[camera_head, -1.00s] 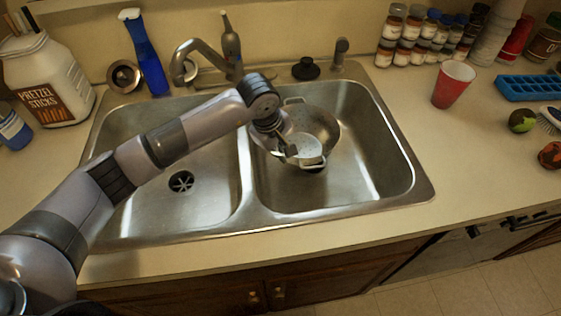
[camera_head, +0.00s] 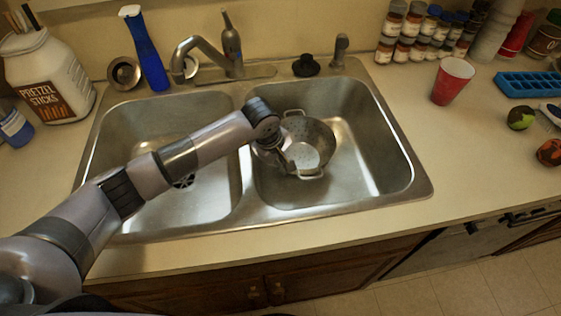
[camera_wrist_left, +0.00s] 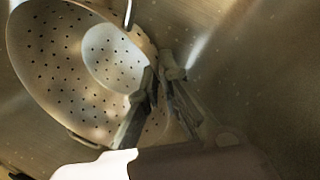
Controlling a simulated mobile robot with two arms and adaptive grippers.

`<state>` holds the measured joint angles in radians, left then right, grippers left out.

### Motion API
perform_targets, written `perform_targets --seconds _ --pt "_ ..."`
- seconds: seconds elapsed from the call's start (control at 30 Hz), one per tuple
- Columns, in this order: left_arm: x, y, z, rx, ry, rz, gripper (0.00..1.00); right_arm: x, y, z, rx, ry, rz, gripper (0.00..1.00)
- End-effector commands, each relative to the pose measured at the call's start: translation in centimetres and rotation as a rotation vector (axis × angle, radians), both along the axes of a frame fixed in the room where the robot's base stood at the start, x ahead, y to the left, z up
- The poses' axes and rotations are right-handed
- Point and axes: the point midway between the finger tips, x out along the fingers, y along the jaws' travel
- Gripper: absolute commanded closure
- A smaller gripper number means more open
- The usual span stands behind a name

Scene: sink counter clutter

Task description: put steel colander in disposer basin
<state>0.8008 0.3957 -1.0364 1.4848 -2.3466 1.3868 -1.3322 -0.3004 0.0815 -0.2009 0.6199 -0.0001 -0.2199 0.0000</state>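The steel colander (camera_head: 318,139), a perforated bowl with two loop handles, is in the right basin (camera_head: 358,170), tilted, its inside facing the camera. I cannot tell whether it touches the basin floor. My left gripper (camera_head: 286,165) is at the colander's left front rim. In the left wrist view the fingers (camera_wrist_left: 160,75) are close together with the edge of the colander (camera_wrist_left: 60,60) between them; one finger overlaps the bowl and the other is outside. The left basin (camera_head: 150,135) has a dark drain, partly hidden by my arm, and is otherwise empty. My right gripper is out of view.
The divider (camera_head: 243,165) separates the basins. The faucet (camera_head: 200,48) reaches over the back of the sink. A blue spray bottle (camera_head: 147,55) and pretzel jar (camera_head: 45,75) stand at left. A red cup (camera_head: 452,82) and spice jars (camera_head: 410,35) stand at right.

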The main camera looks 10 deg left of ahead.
Motion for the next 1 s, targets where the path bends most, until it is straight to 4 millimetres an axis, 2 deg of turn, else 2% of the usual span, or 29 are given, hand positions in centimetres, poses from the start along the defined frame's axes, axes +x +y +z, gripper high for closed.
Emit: perform_targets --seconds 0.27,0.67,0.77,1.0 --pt "0.0 0.0 0.1 0.0 0.0 0.0 0.75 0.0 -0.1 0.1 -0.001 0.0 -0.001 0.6" --pt "0.0 0.1 0.7 0.0 -0.001 0.0 0.75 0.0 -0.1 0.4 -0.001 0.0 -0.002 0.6" --pt "-0.2 0.4 2.0 0.0 -0.005 0.0 0.75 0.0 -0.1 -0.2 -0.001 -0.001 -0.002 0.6" --pt "-1.4 1.2 7.0 0.001 -0.007 -0.001 0.75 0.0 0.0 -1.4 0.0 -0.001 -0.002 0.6"
